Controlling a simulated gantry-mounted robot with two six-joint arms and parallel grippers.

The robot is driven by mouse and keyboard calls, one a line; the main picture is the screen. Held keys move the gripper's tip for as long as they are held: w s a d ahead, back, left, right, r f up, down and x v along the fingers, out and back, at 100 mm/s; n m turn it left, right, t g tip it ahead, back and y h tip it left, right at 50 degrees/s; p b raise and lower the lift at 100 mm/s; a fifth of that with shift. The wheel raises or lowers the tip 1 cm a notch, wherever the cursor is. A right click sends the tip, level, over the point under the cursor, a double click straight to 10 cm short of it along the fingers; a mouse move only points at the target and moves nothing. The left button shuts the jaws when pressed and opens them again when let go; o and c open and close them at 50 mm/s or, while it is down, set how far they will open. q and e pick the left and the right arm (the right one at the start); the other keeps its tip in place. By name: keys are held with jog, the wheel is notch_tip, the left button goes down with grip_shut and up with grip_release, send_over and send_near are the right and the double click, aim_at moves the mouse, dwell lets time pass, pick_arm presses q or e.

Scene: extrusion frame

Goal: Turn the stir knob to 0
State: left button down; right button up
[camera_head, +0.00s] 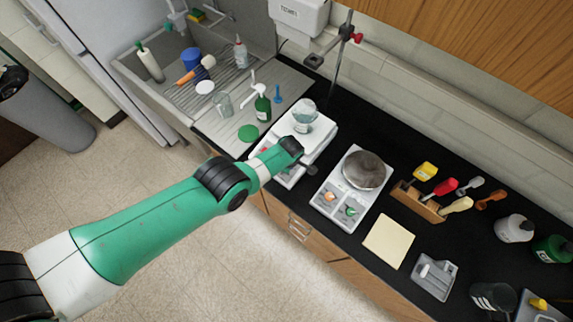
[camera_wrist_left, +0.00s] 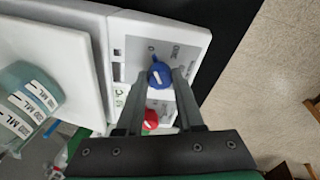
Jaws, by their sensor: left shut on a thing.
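The white hotplate stirrer (camera_head: 322,132) stands on the black counter with a clear flask (camera_head: 304,112) of bluish liquid on its plate. In the left wrist view its grey front panel (camera_wrist_left: 190,38) carries a blue knob (camera_wrist_left: 158,77) and a red knob (camera_wrist_left: 151,119), each with a white pointer mark. The panel print is too small to tell which knob is stir. My left gripper (camera_wrist_left: 167,75) is shut on the blue knob, one finger on each side. In the head view my left forearm and wrist hide most of the panel. My right gripper is not in view.
A wooden tool rack (camera_head: 416,203) and a cream pad (camera_head: 388,241) lie further right. A green bottle (camera_head: 262,108) and sink (camera_head: 150,88) are to the left. Open floor lies in front.

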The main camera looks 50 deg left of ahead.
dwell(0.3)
pick_arm(q)
jog(key=c, duration=0.5)
grip_release()
jog(key=shift+c, duration=0.2)
